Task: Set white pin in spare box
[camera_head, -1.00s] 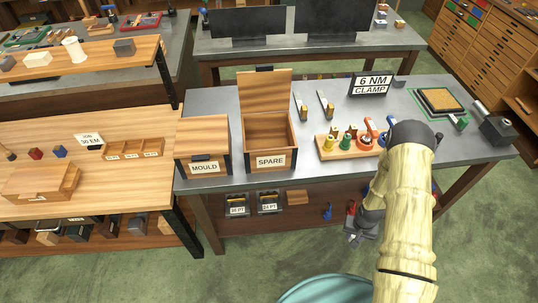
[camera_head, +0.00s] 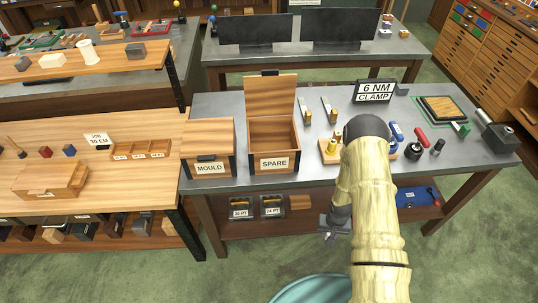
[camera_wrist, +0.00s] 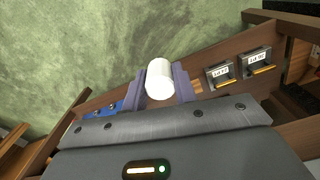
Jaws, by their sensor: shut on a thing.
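The white pin (camera_wrist: 159,82) shows in the wrist view as a white cylinder between my two fingers. My gripper (camera_wrist: 163,90) is shut on it. In the head view my gripper (camera_head: 329,234) is low in front of the grey bench, below its top, to the right of and lower than the spare box; the pin is hard to make out there. The spare box (camera_head: 284,163) is wooden and labelled SPARE. It stands on the bench with its lid (camera_head: 270,98) raised upright at the back, and its top is open.
The mould box (camera_head: 208,150), shut, stands left of the spare box. A wooden rack (camera_head: 329,152) with coloured pieces is partly hidden by my arm. Labelled bins (camera_head: 255,206) sit on the shelf below. The bench's front edge (camera_head: 290,181) lies between my gripper and the box.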

